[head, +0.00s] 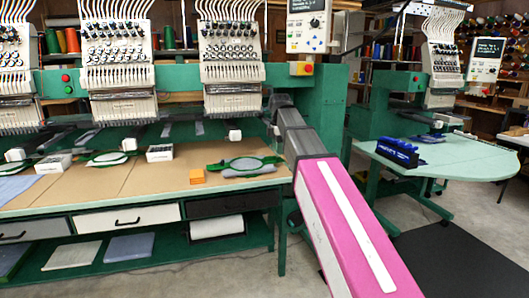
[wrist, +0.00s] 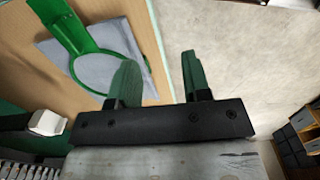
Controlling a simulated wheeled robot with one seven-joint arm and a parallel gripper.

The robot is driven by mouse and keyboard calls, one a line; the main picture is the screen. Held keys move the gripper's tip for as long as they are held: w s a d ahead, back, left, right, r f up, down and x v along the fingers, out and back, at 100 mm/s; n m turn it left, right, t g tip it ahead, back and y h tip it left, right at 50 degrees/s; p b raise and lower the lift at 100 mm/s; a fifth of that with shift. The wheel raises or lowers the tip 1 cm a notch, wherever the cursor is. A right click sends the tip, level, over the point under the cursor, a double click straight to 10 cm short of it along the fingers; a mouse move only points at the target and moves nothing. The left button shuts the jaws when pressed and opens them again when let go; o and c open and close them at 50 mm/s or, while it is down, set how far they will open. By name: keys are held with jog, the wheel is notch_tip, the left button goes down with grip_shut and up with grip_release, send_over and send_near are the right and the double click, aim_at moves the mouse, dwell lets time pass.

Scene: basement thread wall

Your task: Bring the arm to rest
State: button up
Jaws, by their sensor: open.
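My gripper (wrist: 157,78) shows in the wrist view with its two green fingers apart and nothing between them. It is over the table's edge, with the bare floor behind the right finger. A green embroidery hoop (wrist: 68,42) with grey cloth lies on the table, left of my gripper and apart from it. In the head view my pink arm (head: 350,225) reaches from the bottom right up to the machine's right end. My gripper cannot be made out there.
The long brown table (head: 130,185) holds an orange block (head: 197,176), a hoop (head: 245,166) and small white boxes (head: 160,153). Green embroidery machines stand behind it. A second machine's pale green table (head: 450,158) stands at right. Grey floor lies between them.

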jog(key=s+d+f+m, duration=0.3)
jog(key=f+m, duration=0.1)
jog(key=f, duration=0.4)
jog(key=s+d+f+m, duration=0.2)
jog(key=f+m, duration=0.1)
jog(key=f, duration=0.5)
jog(key=s+d+f+m, duration=0.3)
jog(key=f+m, duration=0.1)
jog(key=f, duration=0.4)
jog(key=s+d+f+m, duration=0.2)
jog(key=s+f+m, duration=0.3)
jog(key=s+f, duration=0.1)
jog(key=s+d+f+m, duration=0.3)
jog(key=s+f, duration=0.3)
jog(key=f, duration=0.3)
jog(key=shift+f+m, duration=0.3)
jog(key=shift+m, duration=0.6)
jog(key=shift+d, duration=0.1)
